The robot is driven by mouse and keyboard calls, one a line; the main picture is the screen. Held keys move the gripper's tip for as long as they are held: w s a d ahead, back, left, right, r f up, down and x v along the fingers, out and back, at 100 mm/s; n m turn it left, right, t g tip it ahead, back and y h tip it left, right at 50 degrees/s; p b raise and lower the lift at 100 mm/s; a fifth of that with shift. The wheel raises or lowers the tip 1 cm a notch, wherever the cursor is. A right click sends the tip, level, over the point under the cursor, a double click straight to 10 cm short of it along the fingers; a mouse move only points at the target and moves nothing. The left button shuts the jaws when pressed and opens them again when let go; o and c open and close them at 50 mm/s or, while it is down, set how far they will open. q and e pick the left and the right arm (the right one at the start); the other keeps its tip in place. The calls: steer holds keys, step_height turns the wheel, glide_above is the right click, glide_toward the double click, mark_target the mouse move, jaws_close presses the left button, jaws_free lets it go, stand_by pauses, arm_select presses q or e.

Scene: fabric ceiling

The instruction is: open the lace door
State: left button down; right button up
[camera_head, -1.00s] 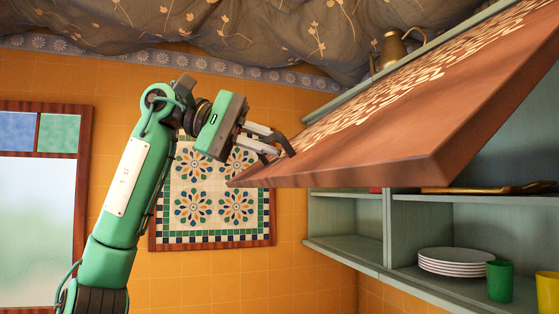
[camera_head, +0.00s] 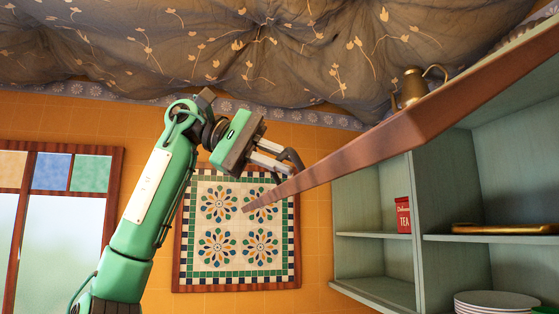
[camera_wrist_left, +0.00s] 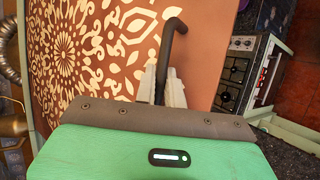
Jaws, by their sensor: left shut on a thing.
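The lace door (camera_head: 390,145) is a brown panel that swings upward from the wall cabinet. In the head view it is raised and shows nearly edge-on, sloping down to the left. The left wrist view shows its face (camera_wrist_left: 205,45) with a cream lace pattern. My left gripper (camera_head: 288,166) is at the door's free end, shut on the dark curved handle (camera_wrist_left: 173,48). The handle runs between the fingers in the left wrist view. My right gripper is out of view.
The open cabinet (camera_head: 435,205) shows shelves with a red tea tin (camera_head: 403,215), a golden tray (camera_head: 500,228) and white plates (camera_head: 497,302). A brass pot (camera_head: 412,88) stands above, close to the door. Draped fabric (camera_head: 240,45) hangs overhead. A stove (camera_wrist_left: 240,70) shows in the wrist view.

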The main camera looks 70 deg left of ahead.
arm_select(q)
steer(key=c, duration=1.8)
jaws_free()
steer(key=shift+s+a+r, duration=0.1)
steer(key=shift+s+a, duration=0.1)
steer(key=shift+s, duration=0.05)
steer(key=shift+b+v, duration=0.45)
steer(key=shift+v, duration=6.1)
